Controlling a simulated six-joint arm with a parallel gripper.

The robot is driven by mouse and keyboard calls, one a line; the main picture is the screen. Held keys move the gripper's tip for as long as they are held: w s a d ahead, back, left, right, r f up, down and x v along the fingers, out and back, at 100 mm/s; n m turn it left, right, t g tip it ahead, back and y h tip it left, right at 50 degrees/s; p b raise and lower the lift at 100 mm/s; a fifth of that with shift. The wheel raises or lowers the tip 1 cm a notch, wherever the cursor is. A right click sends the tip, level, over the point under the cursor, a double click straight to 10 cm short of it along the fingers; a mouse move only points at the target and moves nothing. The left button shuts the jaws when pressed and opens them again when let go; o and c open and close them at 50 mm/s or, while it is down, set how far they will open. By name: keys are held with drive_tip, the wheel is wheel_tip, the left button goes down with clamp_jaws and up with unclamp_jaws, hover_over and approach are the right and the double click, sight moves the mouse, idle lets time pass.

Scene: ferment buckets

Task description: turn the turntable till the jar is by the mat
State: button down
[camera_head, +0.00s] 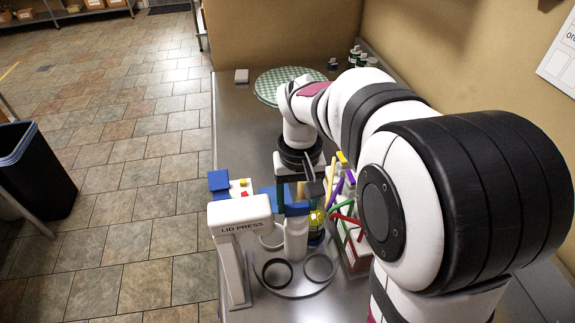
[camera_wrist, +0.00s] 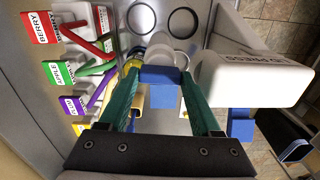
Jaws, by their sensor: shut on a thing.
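The turntable (camera_head: 296,290) looks like a round metal plate with a dark ring (camera_head: 277,273) and a grey ring (camera_head: 319,267) on it. A white cylinder (camera_head: 296,240) with a blue top stands at its back edge, partly hidden. A dark jar with a yellow label (camera_head: 316,226) is just right of it; I cannot tell which is the task's jar. A round green checked mat (camera_head: 272,80) lies at the far end of the table. My gripper (camera_wrist: 160,78) has its green fingers shut on a blue piece (camera_wrist: 163,97) at the white cylinder.
A white lid press (camera_head: 240,213) stands close left of my gripper; its head is near my fingers in the wrist view. Labelled boxes with coloured sticks (camera_wrist: 62,72) stand on the other side. Small dark-capped bottles (camera_head: 356,55) are at the back.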

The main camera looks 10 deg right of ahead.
drive_tip(key=shift+n, duration=4.2)
drive_tip(key=shift+r+n, duration=0.1)
drive_tip(key=shift+n, duration=0.6)
drive_tip(key=shift+c, duration=0.4)
unclamp_jaws()
wheel_tip(320, 180, up, 16)
